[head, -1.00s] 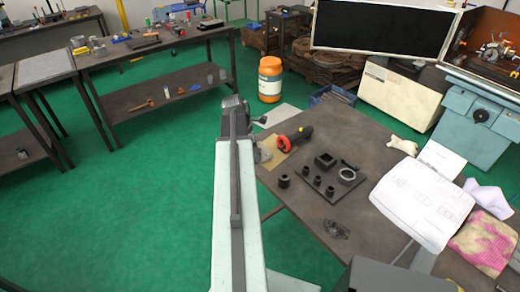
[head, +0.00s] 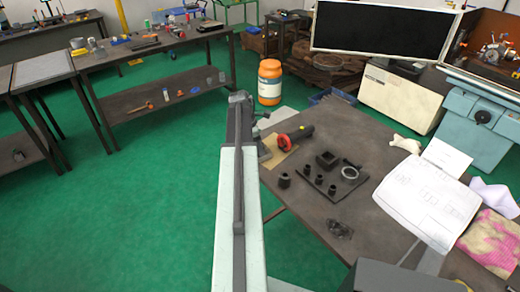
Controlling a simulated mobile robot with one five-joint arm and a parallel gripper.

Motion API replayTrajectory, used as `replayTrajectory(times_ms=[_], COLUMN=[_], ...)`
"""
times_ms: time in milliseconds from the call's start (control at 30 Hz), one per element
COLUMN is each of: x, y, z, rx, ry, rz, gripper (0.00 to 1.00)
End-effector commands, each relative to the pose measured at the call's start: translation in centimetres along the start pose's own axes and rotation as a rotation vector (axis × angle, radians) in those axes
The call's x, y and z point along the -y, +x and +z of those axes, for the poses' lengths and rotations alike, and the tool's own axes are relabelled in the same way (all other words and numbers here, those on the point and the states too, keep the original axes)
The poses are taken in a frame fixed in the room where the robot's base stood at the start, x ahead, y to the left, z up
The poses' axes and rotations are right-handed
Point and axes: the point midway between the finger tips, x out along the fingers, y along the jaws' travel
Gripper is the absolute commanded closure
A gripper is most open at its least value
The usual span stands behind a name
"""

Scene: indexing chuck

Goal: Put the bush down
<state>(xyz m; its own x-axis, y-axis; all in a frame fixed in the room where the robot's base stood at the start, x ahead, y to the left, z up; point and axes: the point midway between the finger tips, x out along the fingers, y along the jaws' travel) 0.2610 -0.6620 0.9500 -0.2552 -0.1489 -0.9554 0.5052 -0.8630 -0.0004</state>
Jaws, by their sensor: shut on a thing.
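My arm reaches away from me along the table's left edge. My gripper (head: 258,117) is at its far end, small and partly hidden by the arm. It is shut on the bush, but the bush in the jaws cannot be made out. It is over or beside the table's far left corner; its height is unclear. A dark plate (head: 335,192) on the table holds several small black cylinders, a square black block (head: 327,160) and a pale ring (head: 349,173). A separate black cylinder (head: 284,180) stands left of the plate.
A red-and-black tool (head: 290,138) lies on brown paper near the far left of the table (head: 300,215). Drawing sheets (head: 428,203), a patterned cloth (head: 492,243) and a small dark heap (head: 340,229) are nearer. Bare tabletop lies between the plate and the sheets.

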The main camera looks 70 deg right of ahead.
Motion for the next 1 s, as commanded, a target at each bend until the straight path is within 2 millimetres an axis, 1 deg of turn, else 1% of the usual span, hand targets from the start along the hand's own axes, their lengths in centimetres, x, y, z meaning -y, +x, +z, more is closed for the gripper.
replayTrajectory(times_ms=[100,233,267,300,600,733,867,1000], x=[0.0,0.0,0.0,0.0,0.0,0.0,0.0,0.0], y=[-0.2,0.2,0.1,0.1,0.0,-0.8,-2.6,-5.7], z=[0.1,-0.1,-0.1,-0.1,-0.1,0.1,0.2,0.3], rx=[0.000,0.000,0.000,0.000,0.000,0.000,0.000,0.000], ry=[0.000,-0.001,-0.001,-0.001,-0.001,-0.001,-0.002,-0.002], rz=[0.000,0.000,0.000,0.000,0.000,0.000,0.000,0.000], gripper=[1.00,1.00,0.56,0.52,0.52,0.52,0.52,0.52])
